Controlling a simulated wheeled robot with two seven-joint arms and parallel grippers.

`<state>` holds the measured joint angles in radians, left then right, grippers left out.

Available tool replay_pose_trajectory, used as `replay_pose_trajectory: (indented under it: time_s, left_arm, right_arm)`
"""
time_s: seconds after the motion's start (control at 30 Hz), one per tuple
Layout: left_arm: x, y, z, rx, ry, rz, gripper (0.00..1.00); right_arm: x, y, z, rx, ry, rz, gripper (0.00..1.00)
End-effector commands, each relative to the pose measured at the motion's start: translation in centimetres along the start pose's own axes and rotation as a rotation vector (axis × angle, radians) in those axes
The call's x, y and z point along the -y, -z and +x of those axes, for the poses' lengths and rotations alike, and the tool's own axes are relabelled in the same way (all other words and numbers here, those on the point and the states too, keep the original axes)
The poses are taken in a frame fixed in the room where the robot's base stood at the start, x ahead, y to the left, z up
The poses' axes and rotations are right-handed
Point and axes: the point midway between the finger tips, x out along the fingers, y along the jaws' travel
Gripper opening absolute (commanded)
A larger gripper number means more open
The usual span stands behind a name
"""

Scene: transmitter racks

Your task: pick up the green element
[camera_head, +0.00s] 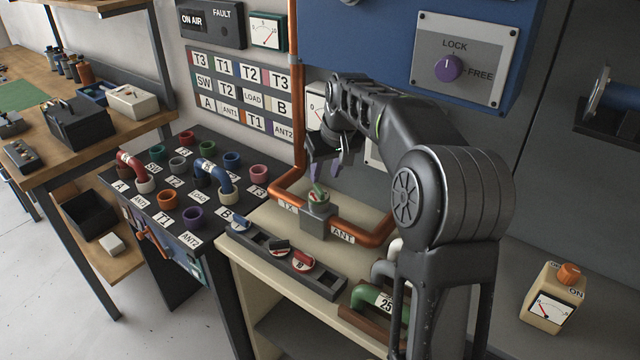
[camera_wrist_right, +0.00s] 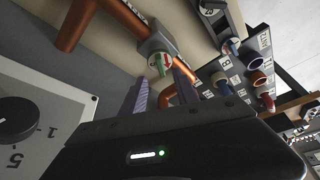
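The green element (camera_head: 318,193) sits in a grey block on the copper pipe, between the TX and ANT labels. In the right wrist view its round face, green with white and red (camera_wrist_right: 160,63), shows beyond the fingertips. My right gripper (camera_head: 327,166) is above the element and apart from it. In the wrist view its two purple fingers (camera_wrist_right: 158,88) are spread with nothing between them. My left gripper is not in view.
A black patch panel (camera_head: 130,182) with coloured sockets stands left. A blue lock panel (camera_head: 380,25) is behind my arm.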

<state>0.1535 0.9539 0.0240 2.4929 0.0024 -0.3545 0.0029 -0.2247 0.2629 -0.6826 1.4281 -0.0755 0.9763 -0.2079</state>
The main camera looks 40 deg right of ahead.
Motion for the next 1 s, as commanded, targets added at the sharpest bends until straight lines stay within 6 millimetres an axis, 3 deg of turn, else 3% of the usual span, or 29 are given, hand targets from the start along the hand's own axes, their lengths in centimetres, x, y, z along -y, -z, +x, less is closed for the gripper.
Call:
replay_pose_trajectory:
  time_s: [0.37, 0.63, 1.0]
  left_arm:
    - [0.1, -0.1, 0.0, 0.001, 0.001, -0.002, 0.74]
    - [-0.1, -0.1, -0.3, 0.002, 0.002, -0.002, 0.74]
    - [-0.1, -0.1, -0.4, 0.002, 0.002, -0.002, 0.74]
  right_arm:
    - [0.0, 0.0, 0.1, 0.000, 0.000, 0.000, 0.36]
    - [0.0, 0.0, 2.4, 0.002, -0.001, -0.001, 0.36]
    - [0.0, 0.1, 2.9, 0.000, 0.000, 0.000, 0.36]
